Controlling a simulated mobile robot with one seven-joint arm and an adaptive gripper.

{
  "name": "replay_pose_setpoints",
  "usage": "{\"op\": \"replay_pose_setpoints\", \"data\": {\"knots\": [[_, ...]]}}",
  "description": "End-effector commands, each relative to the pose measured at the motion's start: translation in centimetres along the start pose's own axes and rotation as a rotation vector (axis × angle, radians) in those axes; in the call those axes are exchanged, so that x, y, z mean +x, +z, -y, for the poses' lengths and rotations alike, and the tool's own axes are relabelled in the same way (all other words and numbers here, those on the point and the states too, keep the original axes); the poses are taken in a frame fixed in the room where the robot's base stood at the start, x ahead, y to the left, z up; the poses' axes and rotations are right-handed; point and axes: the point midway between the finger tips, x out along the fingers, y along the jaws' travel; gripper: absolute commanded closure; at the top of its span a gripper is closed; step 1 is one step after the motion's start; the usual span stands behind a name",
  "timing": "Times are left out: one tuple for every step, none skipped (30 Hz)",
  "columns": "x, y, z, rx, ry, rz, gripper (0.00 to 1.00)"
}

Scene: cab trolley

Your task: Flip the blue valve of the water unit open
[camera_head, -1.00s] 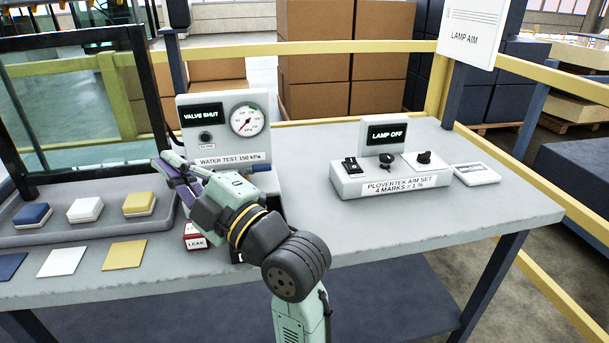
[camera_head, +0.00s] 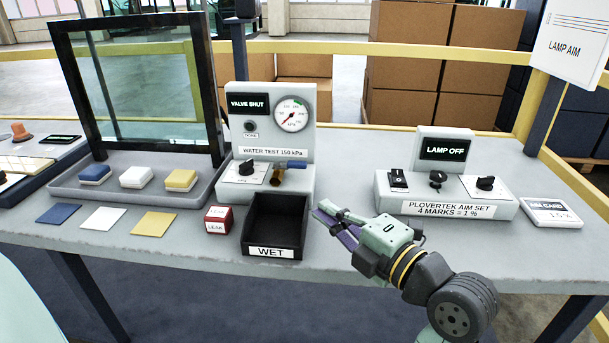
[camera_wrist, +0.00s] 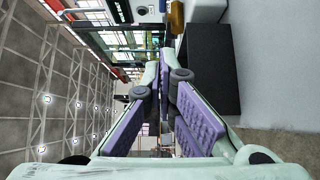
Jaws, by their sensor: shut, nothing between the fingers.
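The water unit (camera_head: 270,128) stands at the back middle of the table. It has a dark display reading VALVE SHUT, a round gauge and a label WATER TEST 150 kPa. The blue valve handle (camera_head: 297,165) sticks out to the right above a brass body (camera_head: 277,176), low on the unit's front. The brass part also shows at the top of the wrist view (camera_wrist: 177,18). My gripper (camera_head: 320,212) is shut and empty, right of the black WET tray and in front of the unit, apart from the valve. In the wrist view its purple pads (camera_wrist: 163,85) are close together.
The black WET tray (camera_head: 248,240) stands in front of the water unit, with a red LEAK cube (camera_head: 218,219) to its left. The lamp aim set (camera_head: 445,190) is to the right. A framed glass pane (camera_head: 148,105) and sponge-like blocks (camera_head: 137,177) are at left.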

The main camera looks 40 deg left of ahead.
Motion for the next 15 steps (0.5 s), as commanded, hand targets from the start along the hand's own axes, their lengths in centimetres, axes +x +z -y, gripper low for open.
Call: {"op": "replay_pose_setpoints", "data": {"knots": [[0.0,0.0,0.0,0.000,0.000,0.000,1.00],[0.0,0.0,0.0,0.000,0.000,0.001,1.00],[0.0,0.0,0.0,0.000,0.001,0.001,1.00],[0.1,0.0,0.0,0.001,0.001,0.000,1.00],[0.2,0.0,-0.1,0.001,0.001,0.000,1.00],[0.3,0.0,-0.1,0.002,0.001,0.000,1.00],[0.6,0.0,-0.1,0.002,0.001,0.000,1.00],[0.8,0.0,-0.1,0.003,0.000,-0.001,1.00],[1.3,0.0,-0.2,0.003,0.000,-0.003,1.00],[1.8,-0.1,-0.2,0.003,0.000,-0.003,1.00],[2.3,-0.1,-0.2,0.002,0.000,-0.003,1.00],[3.1,-0.1,-0.3,0.003,-0.001,-0.005,1.00],[3.7,-0.1,-0.3,0.004,-0.001,-0.005,1.00],[4.3,-0.1,-0.3,0.004,0.000,-0.005,1.00],[5.2,-0.2,-0.3,0.003,-0.001,-0.005,1.00]]}}
